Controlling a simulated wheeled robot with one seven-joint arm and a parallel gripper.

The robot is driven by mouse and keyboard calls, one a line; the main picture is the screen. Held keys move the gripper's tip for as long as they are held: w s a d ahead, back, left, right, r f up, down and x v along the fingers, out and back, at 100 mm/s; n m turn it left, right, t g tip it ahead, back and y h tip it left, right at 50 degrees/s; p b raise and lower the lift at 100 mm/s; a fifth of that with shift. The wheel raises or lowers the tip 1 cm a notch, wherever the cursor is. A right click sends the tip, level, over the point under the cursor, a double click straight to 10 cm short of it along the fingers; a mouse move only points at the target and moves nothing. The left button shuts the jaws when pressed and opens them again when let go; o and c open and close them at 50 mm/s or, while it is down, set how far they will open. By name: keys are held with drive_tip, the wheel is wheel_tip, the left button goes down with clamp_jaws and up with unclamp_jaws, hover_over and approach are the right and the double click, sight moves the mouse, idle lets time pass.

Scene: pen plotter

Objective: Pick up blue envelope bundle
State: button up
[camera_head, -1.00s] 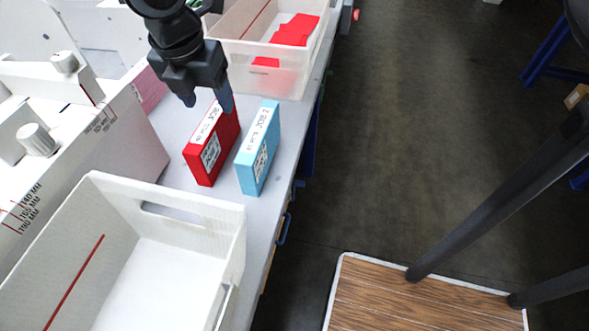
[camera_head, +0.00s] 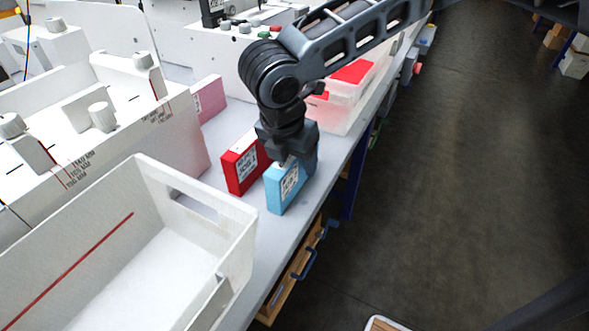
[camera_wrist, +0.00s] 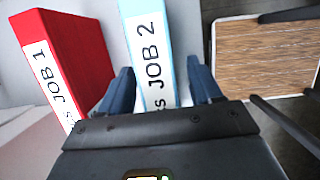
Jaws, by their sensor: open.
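The blue envelope bundle (camera_head: 287,190) stands on edge on the grey bench near its right edge. In the wrist view, the blue bundle (camera_wrist: 152,45) shows a white label reading "JOB 2". My gripper (camera_wrist: 160,85) is open, with one finger on each side of the blue bundle; I cannot tell whether either finger touches it. In the head view, my gripper (camera_head: 292,158) is over the blue bundle and hides its top and far part. A red bundle (camera_head: 243,165) stands just left of it. In the wrist view, the red bundle (camera_wrist: 62,55) is labelled "JOB 1".
An empty white bin (camera_head: 150,210) stands in front on the bench. A translucent bin (camera_head: 345,115) with red pieces is behind my gripper. A pink block (camera_head: 208,98) and white machines (camera_head: 165,135) stand to the left. The bench's right edge is close to the blue bundle.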

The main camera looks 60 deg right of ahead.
drive_tip(key=shift+x, duration=1.15)
drive_tip(key=c, duration=1.2)
